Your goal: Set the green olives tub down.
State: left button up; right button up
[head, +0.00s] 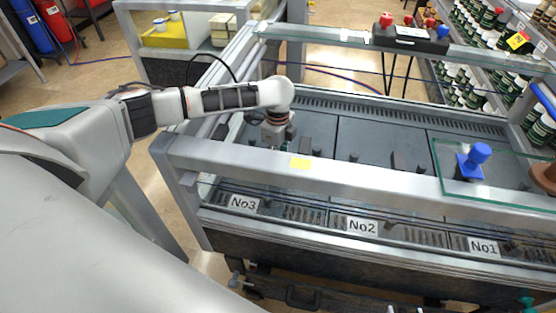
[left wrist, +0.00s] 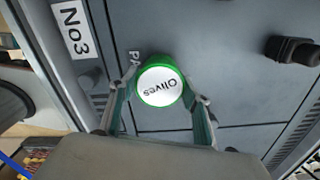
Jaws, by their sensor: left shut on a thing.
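The green olives tub (left wrist: 160,86) shows in the left wrist view from above, with a round white lid marked "Olives" and a green rim. My left gripper (left wrist: 163,92) is shut on it, one finger on each side. The tub is over the grey surface beside the No3 label (left wrist: 74,29). I cannot tell whether its base touches that surface. In the head view my left gripper (head: 276,135) points down into the No3 end of the glass-sided machine, behind the front rail. The tub is mostly hidden there. My right gripper is not in view.
A metal rail (head: 370,178) with a yellow note runs along the machine's front. Dark fittings stick up from the grey panels, one (left wrist: 292,50) right of the tub.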

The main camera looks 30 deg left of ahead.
pick_arm(q)
jog(key=shift+f, duration=0.1)
jog(key=o, duration=1.3)
notch_tip(320, 180, up, 12)
jog(key=shift+r+p, duration=0.15)
jog(key=shift+p, duration=1.1)
